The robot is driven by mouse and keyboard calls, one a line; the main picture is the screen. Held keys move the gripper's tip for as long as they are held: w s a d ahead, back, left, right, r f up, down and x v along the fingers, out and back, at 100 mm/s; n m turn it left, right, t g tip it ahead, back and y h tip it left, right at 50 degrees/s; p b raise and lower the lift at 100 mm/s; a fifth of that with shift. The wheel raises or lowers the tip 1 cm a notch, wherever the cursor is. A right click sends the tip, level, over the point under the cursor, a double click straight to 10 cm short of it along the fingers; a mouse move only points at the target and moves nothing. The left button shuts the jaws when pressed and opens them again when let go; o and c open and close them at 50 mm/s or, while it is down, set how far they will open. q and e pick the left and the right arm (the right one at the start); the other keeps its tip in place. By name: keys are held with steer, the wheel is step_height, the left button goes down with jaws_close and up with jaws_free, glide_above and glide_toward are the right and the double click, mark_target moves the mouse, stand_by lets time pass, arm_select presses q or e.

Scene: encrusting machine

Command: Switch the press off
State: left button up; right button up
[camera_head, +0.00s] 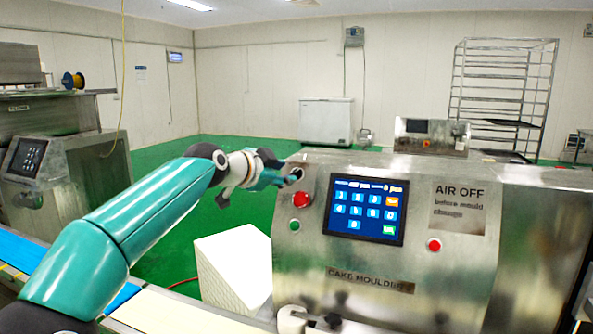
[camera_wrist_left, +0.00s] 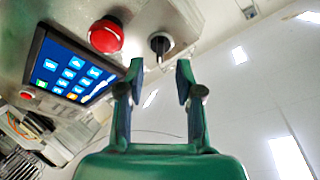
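The press (camera_head: 390,262) is a steel machine labelled "CAKE MOULD…", with a lit blue touch screen (camera_head: 365,209). A black rotary switch (camera_head: 297,172) sits at its upper left corner, above a red mushroom button (camera_head: 301,200). In the left wrist view the switch (camera_wrist_left: 160,43) has an upright grip, and the red button (camera_wrist_left: 106,36) is beside it. My left gripper (camera_head: 281,178) is at the switch in the head view. In the wrist view its fingers (camera_wrist_left: 160,68) are open and empty, with the switch just beyond the gap between their tips. I cannot tell whether they touch it. My right gripper is out of view.
A green button (camera_head: 294,225) is below the red one, and another red button (camera_head: 434,244) is right of the screen. A white block-like box (camera_head: 228,268) stands left of the press. A conveyor (camera_head: 165,312) runs along the front left. Green floor behind is open.

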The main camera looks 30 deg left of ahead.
mark_target(294, 173)
arm_select(q)
steer(key=p+x, duration=0.1)
steer(key=x, duration=0.4)
